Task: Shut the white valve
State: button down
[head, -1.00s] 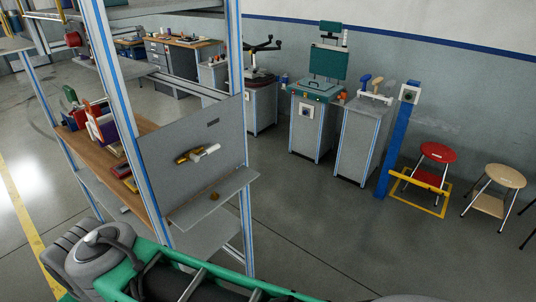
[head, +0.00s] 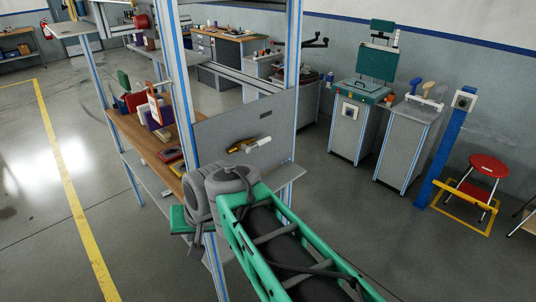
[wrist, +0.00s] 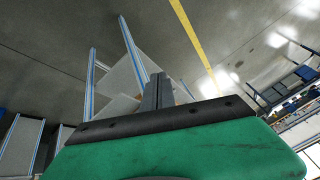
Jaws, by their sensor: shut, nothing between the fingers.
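The white valve (head: 260,142) is a brass-coloured fitting with a white handle. It is mounted on the grey upright panel (head: 215,132) of the workstation in the head view. My arm rises in front of the panel's lower part, with its wrist end left of and below the valve. My gripper (wrist: 157,78) shows in the wrist view with its two dark fingers together and nothing between them. It is apart from the valve. I cannot make out the valve in the wrist view, and the fingertips are not clear in the head view.
A blue-edged frame post (head: 183,95) stands left of the panel. A wooden shelf (head: 137,130) with books and boxes lies behind it. Grey cabinets, a blue post (head: 445,155) and a red stool (head: 488,165) stand right. Open floor lies left.

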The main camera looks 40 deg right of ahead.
aim_at(259, 143)
jog(key=w+d+f+m+t+b, duration=0.1)
jog(key=w+d+m, duration=0.2)
jog(key=d+m, duration=0.2)
jog(key=w+d+f+m+t+y+b, duration=0.1)
jog(key=w+d+m+t+b, duration=0.1)
jog(key=d+m, duration=0.3)
jog(key=w+d+f+m+t+b, duration=0.1)
jog(key=w+d+f+m, duration=0.1)
jog(key=w+d+m, duration=0.2)
jog(key=shift+w+d+m+t+y+b, duration=0.15)
jog(key=shift+d+m+t+y+b, duration=0.2)
jog(key=shift+d+m, duration=0.55)
jog(key=s+d+r+m+t+h+b, duration=0.1)
jog(key=s+d+r+m+t, duration=0.1)
jog(key=d+m, duration=0.5)
jog(key=s+d+r+m+t+b, duration=0.1)
jog(key=s+d+m+t, duration=0.3)
jog(key=d+m, duration=0.4)
jog(key=d+r, duration=0.1)
jog(key=d, duration=0.1)
jog(key=shift+s+d+h+b, duration=0.3)
jog(key=shift+s+d+h, duration=0.05)
